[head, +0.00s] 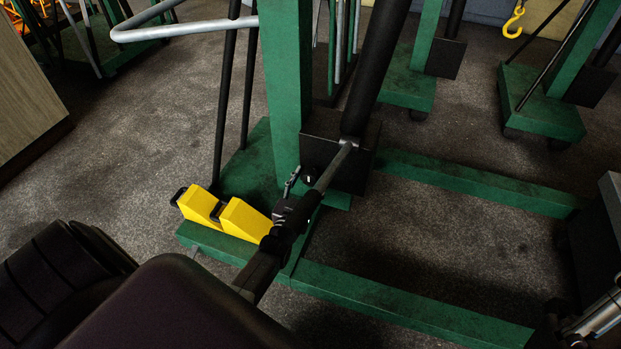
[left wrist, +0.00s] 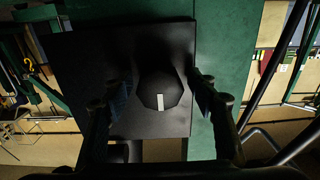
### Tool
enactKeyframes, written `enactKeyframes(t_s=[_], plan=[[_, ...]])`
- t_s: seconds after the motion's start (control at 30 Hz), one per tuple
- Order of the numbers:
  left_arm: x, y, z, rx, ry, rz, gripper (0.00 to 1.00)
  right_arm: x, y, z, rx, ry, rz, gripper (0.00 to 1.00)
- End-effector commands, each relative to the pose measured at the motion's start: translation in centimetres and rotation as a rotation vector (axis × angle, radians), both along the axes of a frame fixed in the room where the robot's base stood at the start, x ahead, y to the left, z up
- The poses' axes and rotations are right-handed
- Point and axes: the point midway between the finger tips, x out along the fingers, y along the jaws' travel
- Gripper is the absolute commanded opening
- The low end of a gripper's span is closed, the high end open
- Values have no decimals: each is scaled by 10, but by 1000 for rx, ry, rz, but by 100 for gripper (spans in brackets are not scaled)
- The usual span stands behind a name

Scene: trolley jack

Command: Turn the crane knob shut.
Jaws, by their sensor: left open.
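The crane knob (left wrist: 160,92) is a black faceted knob with a white mark, on the face of a black block (left wrist: 75,80). In the left wrist view the mark points toward the bottom of the picture. In the head view the block (head: 352,178) sits at the foot of the green crane post (head: 286,85); my gripper is close to the knob side there. My left gripper (head: 301,184) is open. In the left wrist view its fingers (left wrist: 160,98) stand one on each side of the knob, with visible gaps.
A grey bar, apparently the crane's lever (head: 336,164), slants from the block close above my gripper. Yellow blocks (head: 244,220) sit on the green crane base (head: 410,310). Other green cranes (head: 545,100) stand behind. A wooden panel (head: 25,95) is at left. Open floor (head: 110,165) lies at left.

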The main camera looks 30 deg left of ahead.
Motion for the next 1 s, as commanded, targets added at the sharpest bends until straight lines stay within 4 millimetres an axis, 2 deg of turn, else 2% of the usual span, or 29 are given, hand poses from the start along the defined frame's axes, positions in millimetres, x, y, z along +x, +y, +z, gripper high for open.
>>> enactKeyframes(t_s=[0.17,0.27,0.7,0.83,1.0], plan=[[-5,-1,-1,-1,1,0,53,0,0,-1,1,1,2,0],[-18,-5,-1,-1,2,0,53,0,0,-1,1,1,2,0],[-101,-24,-1,0,2,0,53,0,0,0,0,0,1,0],[-113,-27,-1,-1,2,0,53,0,0,0,0,0,1,0],[-117,-28,0,0,0,0,53,0,0,0,0,0,1,0]])
